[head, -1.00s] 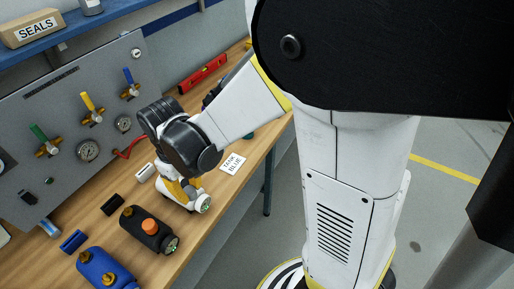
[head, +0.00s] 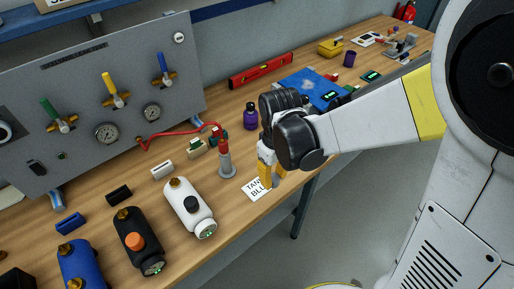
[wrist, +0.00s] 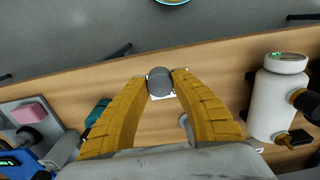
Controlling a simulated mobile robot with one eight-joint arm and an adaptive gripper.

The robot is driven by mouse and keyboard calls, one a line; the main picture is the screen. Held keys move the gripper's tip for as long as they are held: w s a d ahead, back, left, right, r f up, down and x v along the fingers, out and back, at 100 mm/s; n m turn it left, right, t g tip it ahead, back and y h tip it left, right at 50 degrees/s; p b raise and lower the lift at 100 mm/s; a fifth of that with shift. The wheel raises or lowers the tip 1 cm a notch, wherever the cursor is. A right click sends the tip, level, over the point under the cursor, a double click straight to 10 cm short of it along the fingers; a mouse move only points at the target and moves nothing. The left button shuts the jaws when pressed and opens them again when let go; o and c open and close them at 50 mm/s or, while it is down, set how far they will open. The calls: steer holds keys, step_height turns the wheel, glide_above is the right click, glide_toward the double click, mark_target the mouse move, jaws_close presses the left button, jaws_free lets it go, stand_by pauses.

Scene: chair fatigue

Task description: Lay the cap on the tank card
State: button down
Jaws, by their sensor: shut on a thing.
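My gripper (head: 272,177) has its yellow fingers closed around a dark grey round cap (wrist: 160,79), seen between the fingertips in the wrist view. The white tank card (head: 254,190), lettered "TANK BLUE" in part, lies on the bench near its front edge. My gripper is over the card's right part and hides some of it. In the wrist view the white card (wrist: 154,96) shows behind the cap. I cannot tell whether the cap touches the card. In the head view the cap is hidden by the fingers.
A white tank (head: 190,210), a black tank (head: 140,244) and a blue tank (head: 80,262) lie further left. A purple bottle (head: 250,117) and a blue case (head: 312,88) stand behind.

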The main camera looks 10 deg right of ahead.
mark_target(259, 187)
steer(key=w+a+f, duration=0.1)
steer(key=w+a, duration=0.1)
steer(key=w+a+f+b, duration=0.1)
steer(key=f, duration=0.1)
steer(key=shift+w+a+f, duration=0.15)
steer(key=shift+w+a, duration=0.25)
steer(key=shift+f+b, duration=0.8)
steer(key=shift+f, duration=1.2)
steer(key=shift+f, duration=0.15)
steer(key=c, duration=1.2)
jaws_free()
steer(key=shift+o, duration=0.2)
